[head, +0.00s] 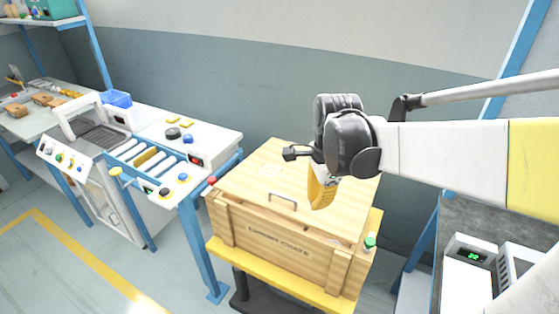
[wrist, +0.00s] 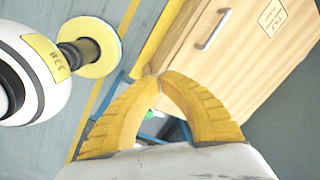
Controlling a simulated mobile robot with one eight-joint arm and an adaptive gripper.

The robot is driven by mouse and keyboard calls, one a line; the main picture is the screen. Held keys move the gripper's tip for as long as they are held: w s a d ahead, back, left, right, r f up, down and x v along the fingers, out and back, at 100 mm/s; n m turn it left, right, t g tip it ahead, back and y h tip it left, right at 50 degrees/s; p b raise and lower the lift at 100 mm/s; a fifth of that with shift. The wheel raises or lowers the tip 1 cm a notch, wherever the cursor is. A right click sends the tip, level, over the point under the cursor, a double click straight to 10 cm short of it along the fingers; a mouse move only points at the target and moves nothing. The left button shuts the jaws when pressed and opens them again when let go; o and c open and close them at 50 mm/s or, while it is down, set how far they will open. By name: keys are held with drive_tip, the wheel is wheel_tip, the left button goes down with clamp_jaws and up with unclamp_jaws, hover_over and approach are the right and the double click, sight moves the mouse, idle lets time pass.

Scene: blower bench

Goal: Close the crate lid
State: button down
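The wooden export crate (head: 240,229) stands on a yellow-edged stand. Its lid (head: 262,170) lies down over the top, flat or nearly flat, with a metal handle (head: 282,202) near the front edge. Near the front right corner a narrow gap seems to show under the lid; I cannot tell if it is fully seated. My gripper (head: 318,205) is above the lid's right part, fingers pointing down. In the wrist view, its yellow fingertips (wrist: 157,76) meet with nothing between them. The lid (wrist: 245,60) and handle (wrist: 213,29) show there at upper right, apart from the fingers.
A blue-legged bench (head: 205,135) with small parts is close at the crate's left. A grey-topped bench (head: 500,225) with a device with a green display (head: 473,256) is at the right. A small green-capped item (head: 370,242) sits at the crate's right front. Floor is free at front left.

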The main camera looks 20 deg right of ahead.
drive_tip(key=w+d+m+g+y+p, duration=0.1)
drive_tip(key=w+d+m+g+p, duration=0.15)
drive_tip(key=d+m, duration=0.45)
wheel_tip(320, 180, down, 14)
drive_tip(key=s+a+m+b, duration=0.1)
drive_tip(key=s+a+b, duration=0.1)
drive_tip(key=b, duration=0.1)
drive_tip(key=shift+a+r+b, duration=0.25)
drive_tip(key=shift+b, duration=0.1)
drive_tip(key=shift+t+h, duration=0.65)
drive_tip(key=shift+h, duration=0.05)
wheel_tip(320, 180, down, 6)
drive_tip(key=b, duration=0.4)
drive_tip(key=shift+s+a+r, duration=0.15)
drive_tip(key=shift+r, duration=0.05)
drive_tip(key=shift+r, duration=0.1)
